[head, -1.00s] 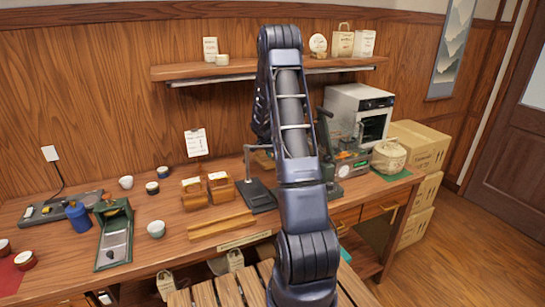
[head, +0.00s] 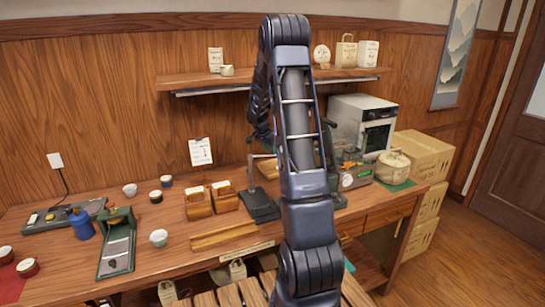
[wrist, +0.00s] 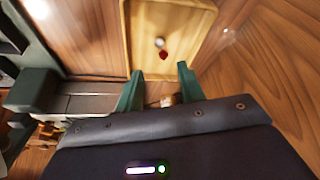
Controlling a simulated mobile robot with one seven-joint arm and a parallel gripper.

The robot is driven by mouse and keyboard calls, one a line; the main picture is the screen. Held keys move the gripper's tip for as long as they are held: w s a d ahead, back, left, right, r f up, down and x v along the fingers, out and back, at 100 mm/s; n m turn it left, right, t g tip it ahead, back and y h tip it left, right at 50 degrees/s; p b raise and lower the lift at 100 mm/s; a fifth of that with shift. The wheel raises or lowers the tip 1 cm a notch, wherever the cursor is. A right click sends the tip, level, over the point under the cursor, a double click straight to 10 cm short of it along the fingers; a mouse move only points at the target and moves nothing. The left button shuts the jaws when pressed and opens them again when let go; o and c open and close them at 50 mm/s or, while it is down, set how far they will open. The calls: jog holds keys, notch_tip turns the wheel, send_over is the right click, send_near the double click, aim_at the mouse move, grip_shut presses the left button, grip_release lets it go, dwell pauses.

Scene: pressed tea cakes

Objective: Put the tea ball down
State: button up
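My gripper (wrist: 160,85) shows in the wrist view with two green fingers spread apart. A small brownish lump (wrist: 167,101) shows low between them, partly hidden by the gripper body; neither finger visibly touches it, and I cannot tell whether it is the tea ball. Beyond the fingertips is a shallow wooden tray (wrist: 133,30) with a small whitish round thing (wrist: 159,42) and a small red thing (wrist: 164,55) on it. In the head view my arm hides the gripper.
The wooden workbench (head: 165,275) holds a green slicer-like tool (head: 117,245), a blue jar (head: 80,224), several cups and two wooden boxes (head: 198,203). To the right are a scale (head: 355,178), a cream round bundle (head: 392,167) and a white oven (head: 345,115). A shelf (head: 300,80) hangs above.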

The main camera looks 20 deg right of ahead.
jog(key=s+a+r+n+t+y, duration=0.1)
jog(key=s+a+r+n, duration=0.3)
jog(key=s+r, duration=0.55)
jog(key=s+a+r+n, duration=0.2)
jog(key=s+a+r, duration=0.4)
jog(key=s+r, duration=0.35)
jog(key=s+a+n+t+y, duration=0.1)
jog(key=s+a+n, duration=0.2)
jog(key=s, duration=0.9)
jog(key=s+a+n+y, duration=0.2)
jog(key=s+a+n, duration=0.2)
jog(key=s, duration=0.8)
jog(key=shift+s+a+r+t, duration=0.2)
jog(key=shift+a+r+t, duration=0.2)
jog(key=shift+a+r, duration=0.05)
dwell(3.2)
